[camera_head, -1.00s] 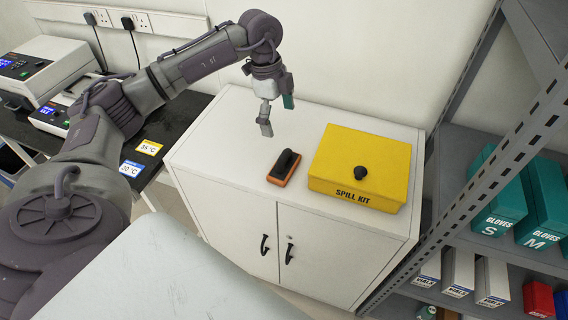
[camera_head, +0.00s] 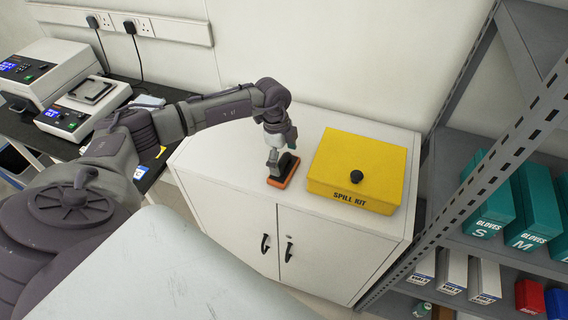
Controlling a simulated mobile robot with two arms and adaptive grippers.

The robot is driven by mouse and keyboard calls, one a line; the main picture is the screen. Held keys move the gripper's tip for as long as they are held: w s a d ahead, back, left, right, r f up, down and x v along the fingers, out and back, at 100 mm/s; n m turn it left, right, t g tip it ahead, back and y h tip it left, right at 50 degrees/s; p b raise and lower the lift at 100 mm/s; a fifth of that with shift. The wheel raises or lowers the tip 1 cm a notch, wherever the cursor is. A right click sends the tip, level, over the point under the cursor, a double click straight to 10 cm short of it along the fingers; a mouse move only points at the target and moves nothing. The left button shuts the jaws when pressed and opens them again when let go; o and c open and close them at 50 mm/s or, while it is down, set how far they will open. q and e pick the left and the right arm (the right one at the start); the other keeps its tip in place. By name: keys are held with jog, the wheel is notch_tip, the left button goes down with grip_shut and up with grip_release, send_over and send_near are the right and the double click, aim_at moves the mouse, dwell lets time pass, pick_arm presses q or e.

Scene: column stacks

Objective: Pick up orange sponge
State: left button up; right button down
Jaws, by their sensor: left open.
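The orange sponge (camera_head: 284,180) has a black top with a handle and lies on top of the white cabinet (camera_head: 225,178), left of the yellow box. My left gripper (camera_head: 277,164) is open and points down at the sponge's black handle, overlapping it in the view. The gripper hides part of the handle; I cannot tell whether the fingers touch it. My right gripper is not in view.
A yellow spill kit box (camera_head: 362,172) with a black knob stands close to the right of the sponge. A grey metal shelf (camera_head: 462,140) with glove boxes stands further right. White instruments (camera_head: 82,105) sit on a black bench at the left.

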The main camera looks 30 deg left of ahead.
aim_at(284, 157)
pick_arm(q)
jog(key=shift+f, duration=0.25)
jog(key=c, duration=1.2)
jog(key=shift+r, duration=0.15)
notch_tip(284, 157, up, 10)
jog(key=b, duration=0.2)
jog(key=shift+b, duration=0.35)
